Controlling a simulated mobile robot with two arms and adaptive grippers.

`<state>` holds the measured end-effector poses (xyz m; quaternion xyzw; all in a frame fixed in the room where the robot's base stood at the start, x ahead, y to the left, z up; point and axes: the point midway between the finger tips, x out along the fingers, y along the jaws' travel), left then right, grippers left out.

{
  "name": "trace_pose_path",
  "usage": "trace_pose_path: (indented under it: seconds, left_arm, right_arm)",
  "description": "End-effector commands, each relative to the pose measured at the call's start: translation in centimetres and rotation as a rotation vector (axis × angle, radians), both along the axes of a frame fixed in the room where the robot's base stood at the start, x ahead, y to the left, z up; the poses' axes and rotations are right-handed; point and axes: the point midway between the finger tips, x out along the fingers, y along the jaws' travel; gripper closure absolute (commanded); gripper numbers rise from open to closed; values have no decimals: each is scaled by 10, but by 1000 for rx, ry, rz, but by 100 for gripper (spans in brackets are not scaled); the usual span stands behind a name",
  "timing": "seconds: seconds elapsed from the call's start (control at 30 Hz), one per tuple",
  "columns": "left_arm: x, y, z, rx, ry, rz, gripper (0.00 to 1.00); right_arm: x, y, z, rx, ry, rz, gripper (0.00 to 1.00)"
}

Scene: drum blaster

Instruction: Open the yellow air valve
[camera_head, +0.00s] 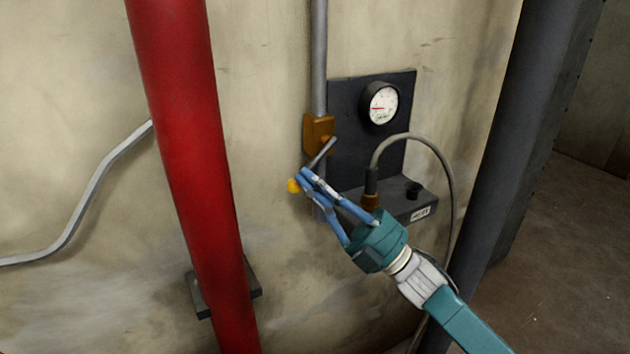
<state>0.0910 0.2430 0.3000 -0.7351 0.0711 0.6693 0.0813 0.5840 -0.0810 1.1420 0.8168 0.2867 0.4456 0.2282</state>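The air valve has a yellow-brown body (317,132) on a vertical grey pipe, left of a dark wall panel. Its grey lever (324,151) slants down and left from the body. A bright yellow end (293,185) shows just left of my fingertips, in line with the lever. My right gripper (304,175) comes from the lower right, its blue fingers converging on the lever between the body and the yellow end. The fingers look shut on the lever and hide part of it. My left gripper is not in view.
A pressure gauge (381,104) sits on the dark panel (345,95), above a hose (447,170) that curves down to the right. A thick red pipe (185,150) stands at left and a dark column (510,150) at right. Bare wall lies between red pipe and valve.

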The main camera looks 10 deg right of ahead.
Motion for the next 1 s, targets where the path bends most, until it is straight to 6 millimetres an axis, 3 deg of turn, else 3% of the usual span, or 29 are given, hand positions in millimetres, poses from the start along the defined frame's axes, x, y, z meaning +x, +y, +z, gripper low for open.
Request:
trace_pose_path:
  seconds: [0.17, 0.57, 1.0]
  left_arm:
    - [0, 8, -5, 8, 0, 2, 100]
    - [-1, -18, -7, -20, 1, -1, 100]
    - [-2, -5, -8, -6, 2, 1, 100]
  right_arm:
    - [2, -2, -7, -1, 5, -3, 100]
    - [2, -3, -7, 1, 4, -4, 100]
    - [-1, -9, -13, 1, 6, -4, 100]
